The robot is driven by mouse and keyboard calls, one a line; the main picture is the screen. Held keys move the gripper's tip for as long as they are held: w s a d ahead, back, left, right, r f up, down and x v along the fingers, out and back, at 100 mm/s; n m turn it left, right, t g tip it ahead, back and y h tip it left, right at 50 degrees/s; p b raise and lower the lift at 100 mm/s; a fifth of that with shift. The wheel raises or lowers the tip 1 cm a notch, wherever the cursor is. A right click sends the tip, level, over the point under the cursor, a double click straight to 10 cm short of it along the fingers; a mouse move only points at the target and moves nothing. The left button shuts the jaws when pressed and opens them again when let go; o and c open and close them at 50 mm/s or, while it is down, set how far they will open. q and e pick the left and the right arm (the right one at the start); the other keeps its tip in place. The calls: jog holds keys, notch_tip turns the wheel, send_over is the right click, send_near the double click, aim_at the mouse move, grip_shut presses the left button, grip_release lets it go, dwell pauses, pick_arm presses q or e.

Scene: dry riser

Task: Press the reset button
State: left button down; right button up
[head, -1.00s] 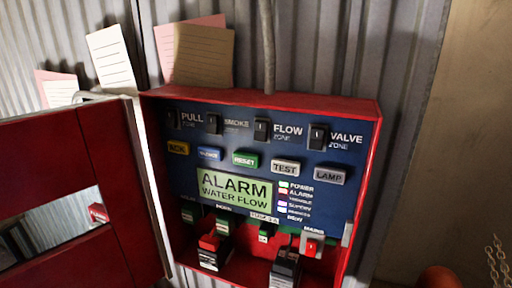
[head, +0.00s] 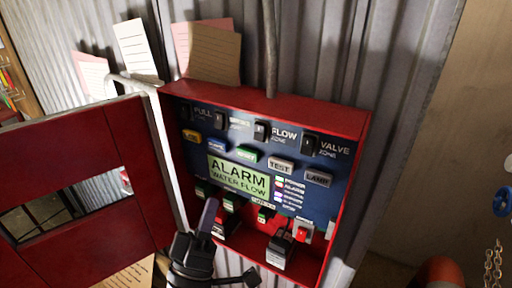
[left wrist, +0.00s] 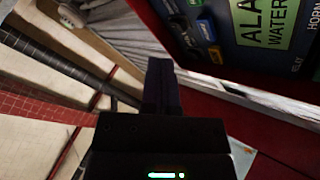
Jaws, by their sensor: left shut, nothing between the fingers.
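The reset button (head: 247,154) is a green button in the button row of the blue alarm panel, above the green display (head: 238,177) reading "ALARM WATER FLOW". My left gripper (head: 208,214) is shut and empty, pointing up in front of the panel's lower left part, below and left of the reset button and apart from it. In the left wrist view its dark closed fingers (left wrist: 160,85) point toward the panel's left edge, with the display at the upper right. My right gripper is not in view.
The red cabinet door (head: 75,215) stands open at the left. Other buttons flank the reset button, including a test button (head: 281,166) and a lamp button (head: 318,178). Switches (head: 262,131) line the top. Paper cards (head: 214,55) stand on the cabinet.

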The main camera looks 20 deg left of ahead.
aim_at(248, 154)
pick_arm(q)
jog(key=r, duration=0.1)
jog(key=s+r+n+y, duration=0.1)
jog(key=r, duration=0.1)
jog(key=shift+n+t, duration=0.3)
jog(key=shift+t, duration=0.1)
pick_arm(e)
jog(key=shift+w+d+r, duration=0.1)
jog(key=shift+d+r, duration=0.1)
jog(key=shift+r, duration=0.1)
pick_arm(q)
jog(key=shift+w, duration=0.1)
jog(key=w, duration=0.3)
jog(key=w+b, duration=0.1)
jog(key=w, duration=0.2)
jog(key=w+b, duration=0.1)
jog(key=w, duration=0.1)
jog(key=shift+w+d, duration=0.35)
jog(key=shift+w, duration=0.05)
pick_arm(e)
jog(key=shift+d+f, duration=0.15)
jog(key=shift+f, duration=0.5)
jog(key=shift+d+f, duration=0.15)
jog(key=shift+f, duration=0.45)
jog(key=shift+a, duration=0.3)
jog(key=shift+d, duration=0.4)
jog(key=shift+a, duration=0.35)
